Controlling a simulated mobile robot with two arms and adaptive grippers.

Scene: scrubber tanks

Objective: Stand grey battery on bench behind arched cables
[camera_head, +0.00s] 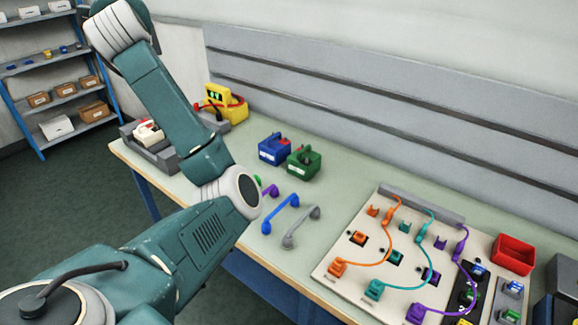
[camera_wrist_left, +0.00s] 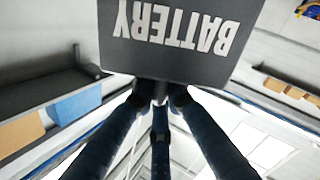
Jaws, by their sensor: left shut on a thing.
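The grey battery (camera_wrist_left: 175,40) fills the top of the left wrist view, its word "BATTERY" upside down. My left gripper (camera_wrist_left: 160,97) is shut on it; the exact contact is hard to make out. Gripper and battery are outside the head view, where my left arm rises to the top left. On the bench (camera_head: 340,178) lie a blue arched cable (camera_head: 281,214) and a grey arched cable (camera_head: 301,227). A purple one (camera_head: 271,190) is partly hidden by my arm. Orange (camera_head: 388,247), teal (camera_head: 413,248) and purple (camera_head: 462,268) cables arch over a pale board (camera_head: 340,290).
A blue battery (camera_head: 273,149) and a green battery (camera_head: 304,161) stand near the back of the bench. A yellow device (camera_head: 226,103) is at the back left, a red bin (camera_head: 513,254) at the right. Clear bench lies between the green battery and the board. Shelves (camera_head: 62,89) stand far left.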

